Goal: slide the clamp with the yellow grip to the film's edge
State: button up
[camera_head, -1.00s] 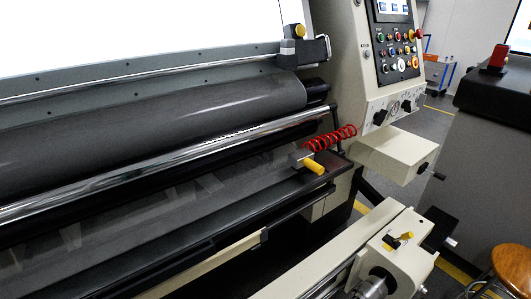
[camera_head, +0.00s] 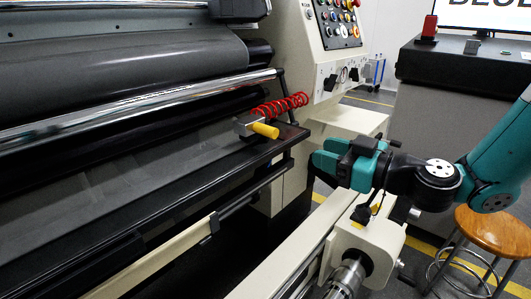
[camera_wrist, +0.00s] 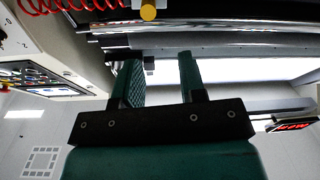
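The clamp, a grey metal block (camera_head: 243,126) with a yellow grip (camera_head: 265,130), sits at the right end of the dark front rail (camera_head: 180,190). A yellow round grip (camera_wrist: 148,10) also shows at the top edge of the wrist view, beyond my fingers. A grey, film-like sheet (camera_head: 135,160) lies behind the rail; its edge is hard to make out. My teal gripper (camera_head: 318,165) is right of the clamp and apart from it. In the wrist view my gripper (camera_wrist: 160,62) has its two fingers spread, with nothing held between them.
A red coiled hose (camera_head: 280,106) runs just behind the clamp. A chrome roller (camera_head: 130,114) crosses above the sheet. A cream box (camera_head: 345,120) and the control panel (camera_head: 337,22) stand right. A cream frame (camera_head: 370,250) lies below my gripper. A wooden stool (camera_head: 493,232) stands at right.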

jog(key=w, duration=0.1)
jog(key=p, duration=0.8)
send_near(265, 130)
jog(key=shift+t, duration=0.4)
jog(key=x, duration=0.7)
jog(key=f+x, duration=0.1)
jog(key=x, duration=0.3)
jog(key=shift+w+d, duration=0.25)
jog(key=shift+w, duration=0.1)
jog(key=shift+f, duration=0.1)
jog(key=shift+c, duration=0.5)
